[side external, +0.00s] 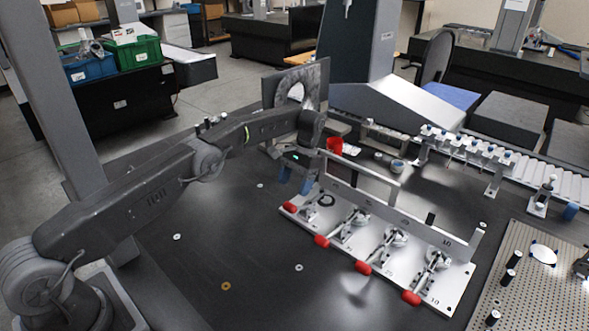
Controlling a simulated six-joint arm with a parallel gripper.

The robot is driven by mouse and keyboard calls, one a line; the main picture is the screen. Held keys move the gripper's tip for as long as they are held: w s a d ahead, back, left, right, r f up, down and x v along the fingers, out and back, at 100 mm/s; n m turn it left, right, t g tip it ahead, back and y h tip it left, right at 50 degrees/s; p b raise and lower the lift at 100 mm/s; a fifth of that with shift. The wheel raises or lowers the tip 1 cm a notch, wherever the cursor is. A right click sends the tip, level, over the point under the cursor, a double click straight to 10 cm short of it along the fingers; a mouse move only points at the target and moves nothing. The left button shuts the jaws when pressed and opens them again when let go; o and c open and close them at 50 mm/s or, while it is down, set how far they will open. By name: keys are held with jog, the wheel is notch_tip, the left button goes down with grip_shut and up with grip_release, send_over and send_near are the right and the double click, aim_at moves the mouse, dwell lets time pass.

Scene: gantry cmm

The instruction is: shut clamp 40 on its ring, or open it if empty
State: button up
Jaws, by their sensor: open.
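A pale clamp plate (452,292) lies on the dark table with several toggle clamps in a row. Their red handles lie low along the front edge: leftmost handle (290,208), second (322,241), third (363,267), rightmost (411,298). Silvery round parts (397,237) show at the other clamps. The plate's numbers are too small to tell which clamp is 40. My gripper (296,181), with blue fingertips, is open and empty, pointing down above and behind the leftmost handle.
A raised metal rail (420,229) runs behind the clamps, with a shorter bar (365,172) above its left part. A perforated plate (520,285) with posts lies at right. The table front left is mostly clear.

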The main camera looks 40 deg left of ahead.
aim_at(290, 204)
notch_tip(290, 204, up, 5)
jog(key=shift+f, duration=0.1)
dwell(0.5)
jog(key=f+t, duration=0.1)
jog(key=f, duration=0.3)
jog(key=s+f+t, duration=0.1)
jog(key=f+t, duration=0.1)
jog(key=f, duration=0.1)
jog(key=s+f+t, duration=0.1)
jog(key=f, duration=0.3)
jog(key=shift+f+t, duration=0.3)
jog(key=shift+t, duration=0.1)
dwell(0.4)
jog(key=shift+c, duration=0.5)
